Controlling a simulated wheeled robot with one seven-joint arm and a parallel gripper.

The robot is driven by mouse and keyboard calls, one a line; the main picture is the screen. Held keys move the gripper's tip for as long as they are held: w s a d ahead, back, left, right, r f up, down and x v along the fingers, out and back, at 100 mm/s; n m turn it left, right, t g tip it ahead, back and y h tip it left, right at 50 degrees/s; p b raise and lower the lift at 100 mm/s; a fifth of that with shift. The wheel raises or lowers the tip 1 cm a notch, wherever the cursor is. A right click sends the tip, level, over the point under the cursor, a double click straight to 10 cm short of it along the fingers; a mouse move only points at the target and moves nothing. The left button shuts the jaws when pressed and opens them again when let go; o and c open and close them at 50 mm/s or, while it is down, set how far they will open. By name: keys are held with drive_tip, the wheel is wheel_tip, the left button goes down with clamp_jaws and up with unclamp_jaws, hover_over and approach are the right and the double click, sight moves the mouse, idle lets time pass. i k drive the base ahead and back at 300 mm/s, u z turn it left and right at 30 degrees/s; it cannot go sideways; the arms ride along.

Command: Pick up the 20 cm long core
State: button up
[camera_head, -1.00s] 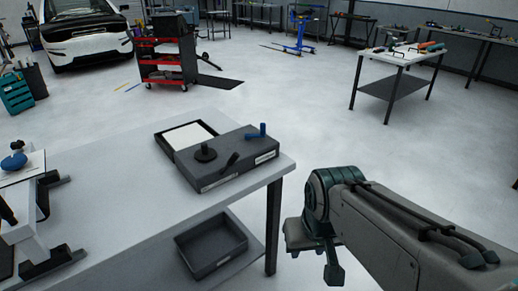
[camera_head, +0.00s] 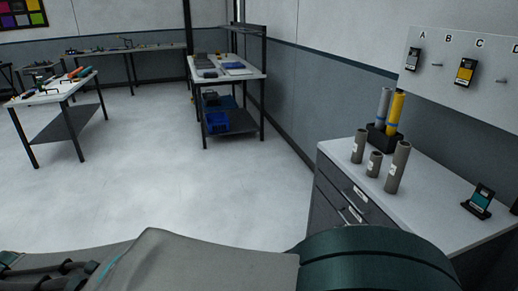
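Three grey-brown hollow cores stand upright on the light top of a drawer cabinet (camera_head: 440,208) at the right. The tallest core (camera_head: 398,168) is at the right, the shortest core (camera_head: 374,164) is in the middle, and a medium core (camera_head: 359,146) is at the left. Each has a small pale label, too small to read, so I cannot tell which is 20 cm. The cores stand apart from my arm, whose links cross the bottom of the view. My gripper is out of view.
Behind the cores, a black holder (camera_head: 383,138) carries a silver roll (camera_head: 383,105) and a yellow roll (camera_head: 396,112). A small teal-screened device (camera_head: 481,197) stands at the right. A wall board (camera_head: 470,85) has lettered hooks. The floor (camera_head: 165,185) at centre left is clear.

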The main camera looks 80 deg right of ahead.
sight(403, 152)
drive_tip(key=z, duration=2.75)
drive_tip(key=i, duration=0.95)
drive_tip(key=z, duration=1.2)
drive_tip(key=i, duration=0.5)
drive_tip(key=z, duration=0.05)
